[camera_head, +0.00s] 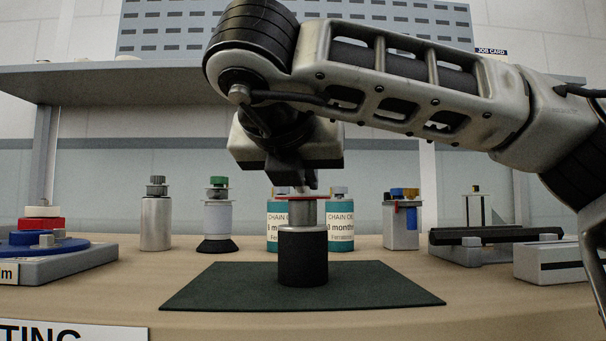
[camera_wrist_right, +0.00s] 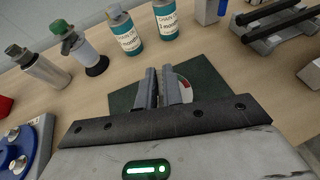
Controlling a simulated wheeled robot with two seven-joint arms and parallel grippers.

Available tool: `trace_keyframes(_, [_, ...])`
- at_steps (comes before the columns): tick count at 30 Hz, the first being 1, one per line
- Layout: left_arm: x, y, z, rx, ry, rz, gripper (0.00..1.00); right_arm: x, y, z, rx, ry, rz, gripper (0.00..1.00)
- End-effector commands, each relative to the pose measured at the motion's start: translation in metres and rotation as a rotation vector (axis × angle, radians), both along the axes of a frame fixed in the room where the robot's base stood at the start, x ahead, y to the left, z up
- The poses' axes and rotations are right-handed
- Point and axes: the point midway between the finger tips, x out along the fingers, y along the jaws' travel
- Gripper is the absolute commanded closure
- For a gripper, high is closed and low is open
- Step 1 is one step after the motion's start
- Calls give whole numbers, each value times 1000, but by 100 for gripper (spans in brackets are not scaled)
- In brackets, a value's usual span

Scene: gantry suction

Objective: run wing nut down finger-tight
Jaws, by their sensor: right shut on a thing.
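A stand with a black base (camera_head: 303,258) and a metal upper cylinder (camera_head: 302,217) stands upright on the dark green mat (camera_head: 215,285). A thin red-edged disc (camera_head: 300,197) tops it; part of a red and white disc (camera_wrist_right: 184,83) also shows beside the fingers in the right wrist view. My right gripper (camera_head: 294,184) points down directly over the top of the stand. Its fingers (camera_wrist_right: 162,88) are close together, shut on the wing nut, which they hide almost wholly. The nut's seating on its thread cannot be seen. My left gripper is out of view.
Behind the mat stand a metal canister (camera_head: 156,222), a white bottle with green cap (camera_head: 218,218), two teal-labelled bottles (camera_head: 341,230) and a block with a blue top (camera_head: 401,225). A blue round fixture (camera_head: 40,246) is at left, a dark rail fixture (camera_head: 490,236) at right. The mat's front is clear.

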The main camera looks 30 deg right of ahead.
Motion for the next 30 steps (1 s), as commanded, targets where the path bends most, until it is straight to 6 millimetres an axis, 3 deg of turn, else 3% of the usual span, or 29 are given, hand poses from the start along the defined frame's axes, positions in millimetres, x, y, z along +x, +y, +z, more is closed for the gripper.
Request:
trace_keyframes(15, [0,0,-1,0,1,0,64,1,2,-6,-1,18,-16,100])
trace_keyframes(18, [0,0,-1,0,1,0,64,1,2,-7,-1,19,-17,70])
trace_keyframes(30, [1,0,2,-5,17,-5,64,-4,0,2,0,8,-30,70])
